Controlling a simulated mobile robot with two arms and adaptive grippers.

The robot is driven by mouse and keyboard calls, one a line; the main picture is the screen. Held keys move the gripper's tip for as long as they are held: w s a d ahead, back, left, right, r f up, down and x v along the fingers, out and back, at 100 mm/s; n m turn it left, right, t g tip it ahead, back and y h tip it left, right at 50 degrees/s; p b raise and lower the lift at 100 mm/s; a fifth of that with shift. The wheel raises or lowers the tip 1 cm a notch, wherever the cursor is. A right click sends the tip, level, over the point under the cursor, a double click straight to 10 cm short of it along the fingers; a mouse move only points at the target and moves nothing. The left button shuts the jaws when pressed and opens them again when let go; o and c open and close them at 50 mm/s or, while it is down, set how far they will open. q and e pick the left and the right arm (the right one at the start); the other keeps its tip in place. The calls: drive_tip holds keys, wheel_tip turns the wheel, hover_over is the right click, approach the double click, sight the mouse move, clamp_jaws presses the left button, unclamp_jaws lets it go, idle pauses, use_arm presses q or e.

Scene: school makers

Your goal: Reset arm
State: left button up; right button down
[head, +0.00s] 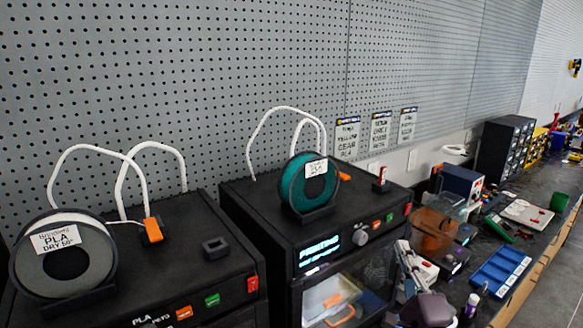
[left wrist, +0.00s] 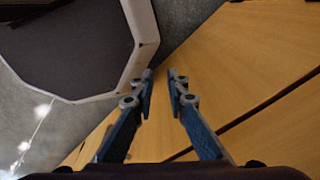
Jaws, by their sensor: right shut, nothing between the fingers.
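My right gripper (head: 408,262) shows low in the head view, right of the second printer, above the crowded bench. Its dark body is at the bottom edge and its fingers point up and away. It is shut and holds nothing. My left gripper (left wrist: 160,76) shows only in the left wrist view. Its two blue-grey fingers stand apart with a narrow gap and nothing between them. Wooden panels (left wrist: 245,60) and grey floor lie beyond the fingers.
Two black printers, one with a grey spool (head: 62,258) and one with a teal spool (head: 291,187), stand at the left and middle. A blue tray (head: 500,270) and drawer cabinet (head: 505,150) are on the right bench. A dark, pale-rimmed panel (left wrist: 75,45) is beside the left fingers.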

drive_tip(key=s+a+f+n+g+y, duration=0.3)
drive_tip(key=s+a+f+n+g, duration=0.15)
drive_tip(key=a+f+n, duration=0.3)
drive_tip(key=s+a+f+n+g+y, duration=0.35)
drive_tip(key=s+a+f+n, duration=0.3)
drive_tip(key=f, duration=0.25)
drive_tip(key=s+d+f+n+g+h, duration=0.2)
drive_tip(key=s+f+n+g+h, duration=0.25)
drive_tip(key=s, duration=0.75)
drive_tip(key=s+d+f+n+g+h, duration=0.1)
drive_tip(key=s+d+f+n+g, duration=0.25)
drive_tip(key=s+f+g, duration=0.6)
drive_tip(key=s+f+t+b, duration=0.1)
drive_tip(key=s+f, duration=0.2)
drive_tip(key=f, duration=1)
drive_tip(key=s+f+t+b, duration=0.1)
drive_tip(key=s+f, duration=0.1)
drive_tip(key=f, duration=1.1)
drive_tip(key=s+d+f+g+b, duration=0.1)
drive_tip(key=s+d+f, duration=0.1)
drive_tip(key=s+f, duration=1.5)
drive_tip(key=shift+d+f, duration=0.25)
drive_tip(key=shift+d, duration=0.05)
